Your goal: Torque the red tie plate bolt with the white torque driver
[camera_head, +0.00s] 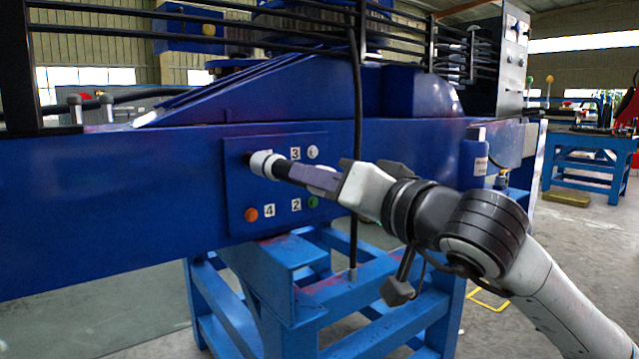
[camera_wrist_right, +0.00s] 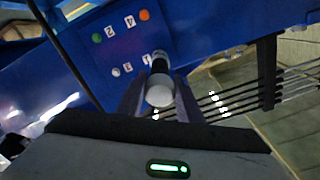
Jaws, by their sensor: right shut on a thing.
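The blue tie plate (camera_head: 285,185) is on the side of the blue beam and has numbered bolt spots. An orange bolt (camera_head: 251,214) is by label 4, a green bolt (camera_head: 313,202) by label 2 and a pale bolt (camera_head: 312,152) by label 3. The upper left spot is covered by the white torque driver (camera_head: 262,163), so no clearly red bolt shows. My right gripper (camera_head: 283,169) is shut on the driver. Its dark tip points at that spot; contact is unclear. In the right wrist view the driver's white end (camera_wrist_right: 160,92) sits between the fingers. My left gripper is out of view.
A black cable (camera_head: 356,110) hangs down just right of the plate. A blue bottle-like object (camera_head: 477,157) stands by the beam's right end. Black rails (camera_head: 180,15) run above the beam. A blue stand (camera_head: 350,300) is below.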

